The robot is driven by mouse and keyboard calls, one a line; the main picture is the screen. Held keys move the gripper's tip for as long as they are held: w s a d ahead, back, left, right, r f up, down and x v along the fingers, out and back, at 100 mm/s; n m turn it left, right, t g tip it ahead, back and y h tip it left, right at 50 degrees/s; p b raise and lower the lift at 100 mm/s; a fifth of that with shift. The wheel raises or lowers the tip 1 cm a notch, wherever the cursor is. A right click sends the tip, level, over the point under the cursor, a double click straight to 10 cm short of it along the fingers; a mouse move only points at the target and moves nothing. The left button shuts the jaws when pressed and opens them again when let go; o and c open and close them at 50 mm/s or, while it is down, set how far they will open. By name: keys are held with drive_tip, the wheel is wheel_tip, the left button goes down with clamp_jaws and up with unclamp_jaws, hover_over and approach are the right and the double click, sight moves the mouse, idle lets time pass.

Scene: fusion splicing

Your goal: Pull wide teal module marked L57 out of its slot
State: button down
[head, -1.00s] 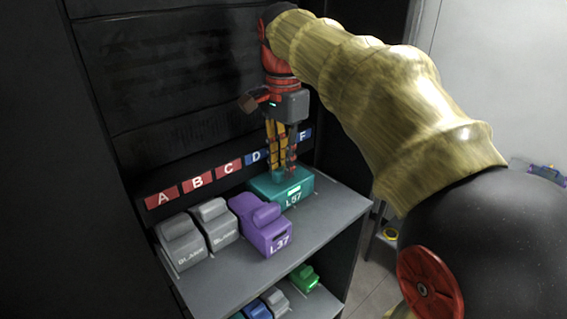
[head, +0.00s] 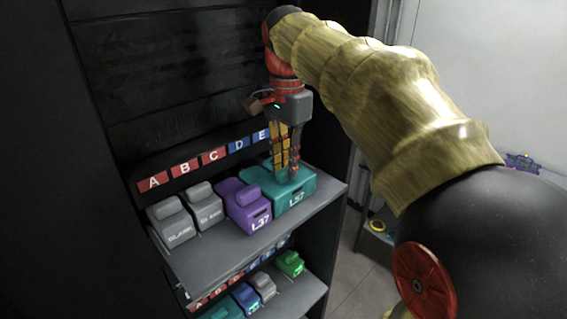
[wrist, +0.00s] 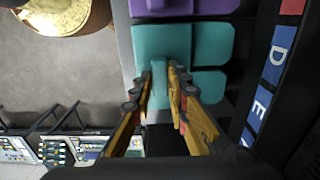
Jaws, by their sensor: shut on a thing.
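The wide teal module marked L57 (head: 300,193) sits on the upper shelf, to the right of the purple module, with its front close to the shelf's front edge. My gripper (head: 284,172) comes down from above and is shut on the module's raised grip. In the wrist view, the fingers (wrist: 161,75) stand on either side of a narrow teal ridge on the module (wrist: 150,40). The module's underside and rear are hidden in the head view.
The purple module L37 (head: 246,208) stands close on the left, with two grey BLANK modules (head: 172,225) beyond it. Lettered labels (head: 186,168) line the back. A lower shelf holds several modules (head: 245,296). Open floor (head: 345,262) lies right of the shelf (head: 225,255).

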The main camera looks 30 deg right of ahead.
drive_tip(key=c, duration=1.7)
unclamp_jaws()
drive_tip(key=shift+o, duration=0.3)
wheel_tip(320, 180, up, 12)
